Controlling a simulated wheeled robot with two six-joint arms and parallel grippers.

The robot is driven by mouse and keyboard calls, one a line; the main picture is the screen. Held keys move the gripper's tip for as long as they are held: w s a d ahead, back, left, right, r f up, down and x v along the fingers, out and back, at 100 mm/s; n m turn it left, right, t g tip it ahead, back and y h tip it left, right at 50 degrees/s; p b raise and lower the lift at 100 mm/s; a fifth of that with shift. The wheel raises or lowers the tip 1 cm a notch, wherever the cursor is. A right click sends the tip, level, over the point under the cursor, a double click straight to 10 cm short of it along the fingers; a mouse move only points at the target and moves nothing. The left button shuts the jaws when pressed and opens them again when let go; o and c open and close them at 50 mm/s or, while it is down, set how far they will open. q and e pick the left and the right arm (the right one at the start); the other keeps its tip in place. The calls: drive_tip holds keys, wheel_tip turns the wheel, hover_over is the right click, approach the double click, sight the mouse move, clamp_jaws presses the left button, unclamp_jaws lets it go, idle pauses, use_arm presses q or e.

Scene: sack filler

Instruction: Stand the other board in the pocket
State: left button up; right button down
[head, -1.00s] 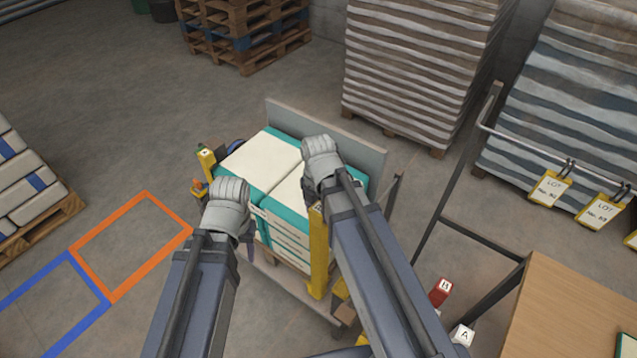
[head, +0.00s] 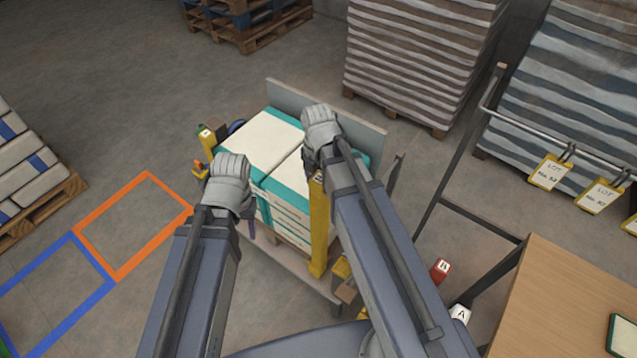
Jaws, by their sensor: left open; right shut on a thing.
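A grey board (head: 362,128) stands upright along the far side of a stack of cream and teal sacks (head: 262,140). My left gripper (head: 230,185) is open, over the near left side of the stack; its fingers are mostly hidden under the wrist. My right gripper (head: 320,130) is over the right part of the stack, in front of the grey board in this view. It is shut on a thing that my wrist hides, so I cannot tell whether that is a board. A yellow post (head: 319,235) stands at the stack's near side. I cannot make out a pocket.
Orange (head: 108,275) and blue floor outlines lie at left, with clear floor. A pallet of sacks (head: 30,185) is at far left. A wooden table (head: 560,300) is at lower right, beside a dark rail frame (head: 445,165). Wrapped pallet loads (head: 420,70) stand behind.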

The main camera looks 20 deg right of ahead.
idle(0.4)
drive_tip(key=w, duration=0.3)
drive_tip(key=w+f+b, duration=0.1)
drive_tip(key=w, duration=0.1)
drive_tip(key=shift+d, duration=0.3)
drive_tip(key=shift+s, duration=0.1)
drive_tip(key=shift+f, duration=0.15)
idle(0.3)
drive_tip(key=shift+f+b, duration=1.6)
drive_tip(key=shift+b, duration=0.2)
